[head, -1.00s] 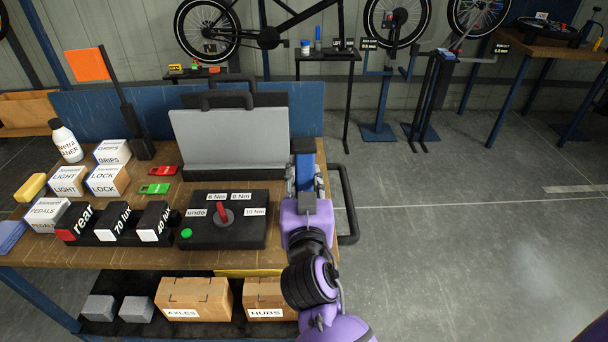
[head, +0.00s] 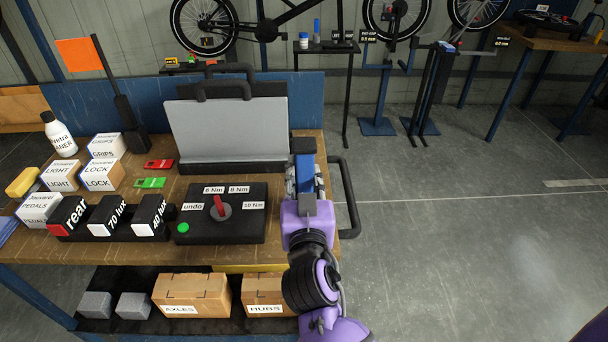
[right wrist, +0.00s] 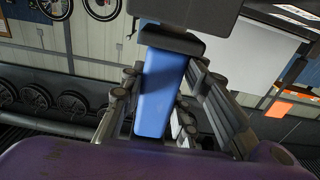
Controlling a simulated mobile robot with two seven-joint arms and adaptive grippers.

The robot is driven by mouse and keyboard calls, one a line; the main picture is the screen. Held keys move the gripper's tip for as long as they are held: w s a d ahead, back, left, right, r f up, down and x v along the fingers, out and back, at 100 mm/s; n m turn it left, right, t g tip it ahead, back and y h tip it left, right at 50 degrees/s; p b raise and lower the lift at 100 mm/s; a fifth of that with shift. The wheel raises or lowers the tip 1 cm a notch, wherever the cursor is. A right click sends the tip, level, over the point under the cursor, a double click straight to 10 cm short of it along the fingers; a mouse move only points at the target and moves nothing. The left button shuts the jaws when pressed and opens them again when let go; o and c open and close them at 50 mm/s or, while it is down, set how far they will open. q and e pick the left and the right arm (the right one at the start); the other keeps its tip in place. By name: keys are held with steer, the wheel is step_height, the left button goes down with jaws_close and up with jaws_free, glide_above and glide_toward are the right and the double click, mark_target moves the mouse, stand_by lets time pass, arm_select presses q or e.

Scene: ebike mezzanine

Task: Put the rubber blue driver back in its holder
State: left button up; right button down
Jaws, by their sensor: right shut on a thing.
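My right gripper (head: 304,182) is shut on a blue, bar-like thing with a black end, which looks like the blue driver (head: 306,163). It is held at the bench's right edge, beside the black side rail. In the right wrist view the blue driver (right wrist: 160,92) lies between the fingers, with its black end (right wrist: 172,38) beyond them. No empty holder can be made out for certain. My left gripper is not in view.
The bench (head: 150,250) bears a grey-fronted black case (head: 225,130), a black torque box (head: 222,228) and several labelled boxes. A black rail (head: 346,200) sticks out on its right. A small black table (head: 325,47) stands behind. The floor to the right is clear.

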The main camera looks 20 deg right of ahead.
steer(key=shift+f, duration=0.1)
stand_by(0.3)
steer(key=c, duration=1.3)
jaws_free()
steer(key=shift+o, duration=0.2)
steer(key=shift+f, duration=0.15)
